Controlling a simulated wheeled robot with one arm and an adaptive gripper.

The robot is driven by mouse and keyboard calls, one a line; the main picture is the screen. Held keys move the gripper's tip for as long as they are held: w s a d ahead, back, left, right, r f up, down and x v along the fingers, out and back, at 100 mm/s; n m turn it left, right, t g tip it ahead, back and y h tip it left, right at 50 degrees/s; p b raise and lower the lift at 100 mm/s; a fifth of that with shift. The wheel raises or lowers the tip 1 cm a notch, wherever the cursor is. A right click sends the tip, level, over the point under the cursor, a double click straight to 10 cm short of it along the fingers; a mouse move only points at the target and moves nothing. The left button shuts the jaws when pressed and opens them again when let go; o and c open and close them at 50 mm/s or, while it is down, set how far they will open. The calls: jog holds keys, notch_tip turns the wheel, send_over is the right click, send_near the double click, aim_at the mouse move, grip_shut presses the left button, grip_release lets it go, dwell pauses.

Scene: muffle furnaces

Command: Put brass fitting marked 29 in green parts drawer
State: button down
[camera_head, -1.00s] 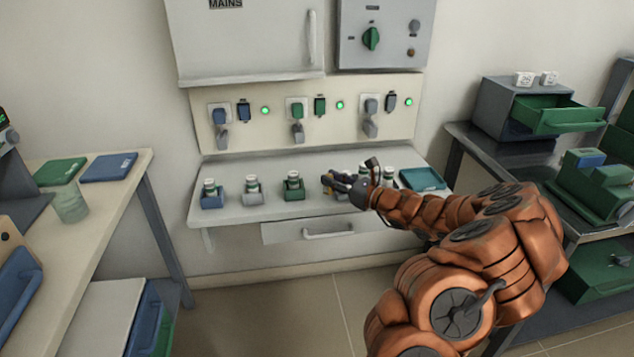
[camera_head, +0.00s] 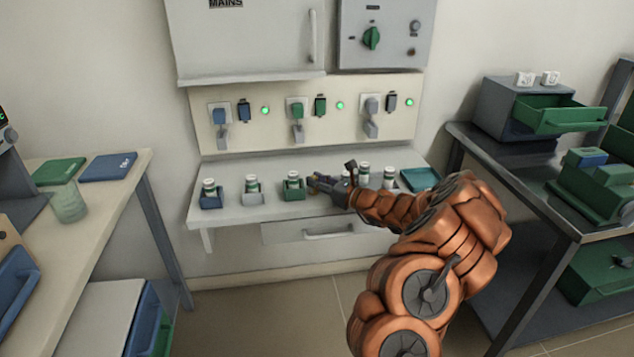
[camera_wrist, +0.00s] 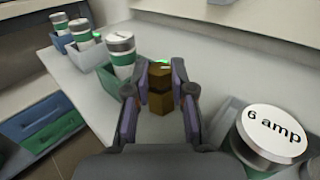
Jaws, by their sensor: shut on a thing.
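The brass fitting (camera_wrist: 160,90) is a brown-gold block that sits between the fingers of my gripper (camera_wrist: 160,92) in the wrist view. Its number does not show. My gripper (camera_head: 318,184) is shut on the fitting just above the white shelf, right of a green-holder fuse, in the head view. The fitting is mostly hidden there by the fingers. The green parts drawer (camera_head: 558,116) appears to be the open green drawer of the grey cabinet on the right bench; no label on it is readable.
Several fuses in small holders line the shelf (camera_head: 235,213), among them a green holder (camera_head: 294,190) close to my gripper. A fuse marked 6 amp (camera_wrist: 272,136) is near on the right. A teal tray (camera_head: 420,179) lies at the shelf's right end. White blocks (camera_head: 537,78) top the cabinet.

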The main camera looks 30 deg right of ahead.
jog(key=c, duration=1.3)
grip_release()
jog(key=shift+f, duration=0.1)
jog(key=shift+o, duration=0.2)
jog(key=shift+s+r, duration=0.1)
jog(key=shift+r, duration=0.1)
jog(key=v, duration=1.2)
jog(key=shift+p, duration=0.45)
